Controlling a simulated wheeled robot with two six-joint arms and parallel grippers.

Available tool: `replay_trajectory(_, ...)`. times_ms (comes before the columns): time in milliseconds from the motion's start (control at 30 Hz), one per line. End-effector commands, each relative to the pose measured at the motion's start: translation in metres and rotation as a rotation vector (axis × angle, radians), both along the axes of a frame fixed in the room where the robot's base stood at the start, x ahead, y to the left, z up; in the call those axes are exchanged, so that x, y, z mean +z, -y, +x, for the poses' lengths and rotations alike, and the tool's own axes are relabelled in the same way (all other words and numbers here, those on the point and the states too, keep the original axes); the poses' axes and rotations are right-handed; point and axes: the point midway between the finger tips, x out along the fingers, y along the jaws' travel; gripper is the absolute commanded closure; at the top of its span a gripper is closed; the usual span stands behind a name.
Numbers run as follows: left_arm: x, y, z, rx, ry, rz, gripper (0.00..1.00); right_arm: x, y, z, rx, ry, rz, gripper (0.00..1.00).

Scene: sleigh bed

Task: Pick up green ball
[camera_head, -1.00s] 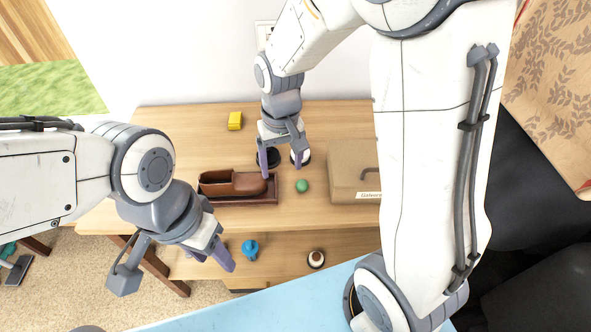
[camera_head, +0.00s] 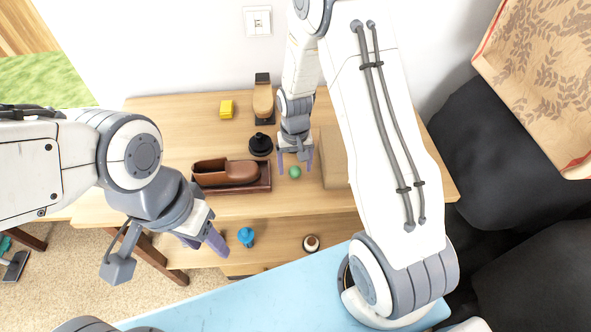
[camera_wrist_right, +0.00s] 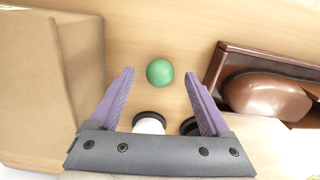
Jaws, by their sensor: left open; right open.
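The green ball (camera_head: 295,172) sits on the wooden table, between the brown shoe's tray and the cardboard box. My right gripper (camera_head: 295,164) is open, just behind the ball in the head view. In the right wrist view the green ball (camera_wrist_right: 159,72) lies between and just beyond the two purple fingertips of the right gripper (camera_wrist_right: 161,76), with nothing held. My left gripper (camera_head: 205,243) is open and empty, in front of the table at the left, away from the ball.
A brown shoe (camera_head: 225,172) lies on a dark red tray (camera_head: 262,185). The cardboard box (camera_head: 333,160) is right of the ball. A blue item (camera_head: 246,237) is on the lower shelf.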

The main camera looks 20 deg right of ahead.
Motion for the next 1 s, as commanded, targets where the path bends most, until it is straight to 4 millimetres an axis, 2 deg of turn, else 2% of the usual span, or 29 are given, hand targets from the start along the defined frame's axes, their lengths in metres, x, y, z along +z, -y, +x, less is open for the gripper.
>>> replay_trajectory(100,0.001,0.000,0.000,0.000,0.000,0.000,0.50,-0.011,0.000,0.000,0.000,0.000,0.000,0.19)
replay_trajectory(333,0.001,0.000,0.000,0.000,0.000,0.000,0.50,-0.012,0.000,0.000,0.000,0.001,0.001,0.19)
replay_trajectory(367,0.001,0.000,0.000,0.000,0.000,0.000,0.50,-0.012,0.000,0.000,0.000,0.001,0.001,0.23)
replay_trajectory(500,0.001,0.000,0.000,0.000,0.000,0.000,0.50,-0.012,0.000,0.000,0.000,0.001,0.001,0.76)
replay_trajectory(567,0.001,0.000,0.000,0.000,0.000,0.000,0.50,-0.012,0.000,0.000,0.000,0.001,0.001,0.99)
replay_trajectory(867,0.000,0.000,0.000,0.000,0.000,0.000,0.50,-0.009,0.000,0.001,0.000,0.003,0.000,1.00)
replay_trajectory(1000,-0.001,0.000,0.000,0.000,0.000,0.000,0.50,0.009,0.000,0.002,0.000,0.007,0.000,1.00)
